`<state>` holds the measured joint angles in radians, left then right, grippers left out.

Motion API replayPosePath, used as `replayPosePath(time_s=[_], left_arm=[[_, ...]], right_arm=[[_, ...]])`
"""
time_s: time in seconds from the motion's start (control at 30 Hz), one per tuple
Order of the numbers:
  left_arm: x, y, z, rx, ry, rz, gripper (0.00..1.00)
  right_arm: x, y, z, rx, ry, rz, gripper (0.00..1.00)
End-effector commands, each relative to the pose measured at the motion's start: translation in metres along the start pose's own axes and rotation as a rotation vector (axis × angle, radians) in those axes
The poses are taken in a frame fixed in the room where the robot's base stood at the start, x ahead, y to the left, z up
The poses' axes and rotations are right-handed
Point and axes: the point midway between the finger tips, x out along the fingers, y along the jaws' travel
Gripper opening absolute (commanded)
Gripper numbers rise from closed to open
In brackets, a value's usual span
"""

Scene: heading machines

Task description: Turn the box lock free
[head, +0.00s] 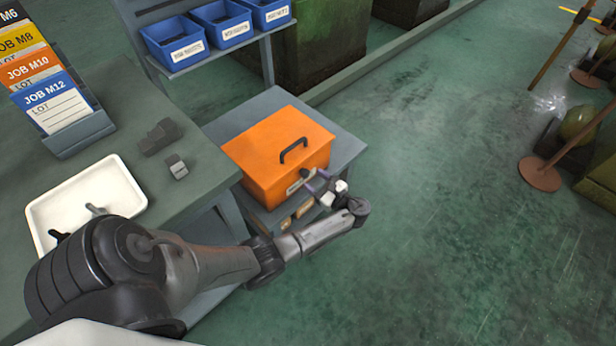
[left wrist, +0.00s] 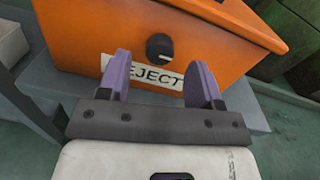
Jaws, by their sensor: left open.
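An orange box (head: 272,150) with a black handle (head: 293,150) on its lid sits on a low grey stand at the workbench's right end. The lid looks closed. In the left wrist view the front of the orange box (left wrist: 100,40) bears a round black lock knob (left wrist: 159,47) with a pale mark, above a white label reading "EJECT" in part (left wrist: 165,77). My left gripper (head: 318,182) is at the box's front. In the left wrist view its purple fingers (left wrist: 159,80) are open, apart on either side of the label, with the knob beyond the tips and nothing between them. My right gripper is out of view.
A grey workbench (head: 190,165) holds a white tray (head: 110,180), small dark blocks (head: 160,136) and a rack of job cards (head: 80,135). Blue bins (head: 175,45) stand on a shelf behind the box.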

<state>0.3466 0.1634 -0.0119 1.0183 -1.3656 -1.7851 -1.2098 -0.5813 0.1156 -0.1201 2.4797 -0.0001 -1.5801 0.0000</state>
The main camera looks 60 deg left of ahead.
Motion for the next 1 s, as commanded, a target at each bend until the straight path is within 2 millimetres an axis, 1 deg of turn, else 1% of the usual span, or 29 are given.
replayPosePath(time_s=[0.03, 0.1, 0.3, 0.43, 0.7, 0.77, 1.0], left_arm=[[0.008, 0.001, -0.002, -0.001, -0.001, 0.000, 0.59], [0.016, 0.001, -0.002, -0.001, -0.001, 0.000, 0.59], [0.031, 0.000, -0.001, -0.001, 0.000, -0.001, 0.59], [0.035, 0.000, 0.000, -0.001, 0.000, -0.001, 0.59], [0.035, 0.000, 0.000, 0.000, 0.000, -0.001, 0.59], [0.035, 0.000, 0.000, 0.000, 0.000, 0.000, 0.55], [0.035, 0.000, 0.000, 0.000, 0.000, 0.000, 0.32]], right_arm=[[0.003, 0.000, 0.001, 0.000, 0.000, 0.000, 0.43], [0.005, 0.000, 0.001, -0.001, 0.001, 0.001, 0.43], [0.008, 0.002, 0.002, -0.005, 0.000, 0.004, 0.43], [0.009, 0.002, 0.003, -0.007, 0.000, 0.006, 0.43], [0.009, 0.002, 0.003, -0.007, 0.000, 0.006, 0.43], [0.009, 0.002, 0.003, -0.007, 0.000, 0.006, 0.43], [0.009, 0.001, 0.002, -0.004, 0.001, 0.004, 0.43]])
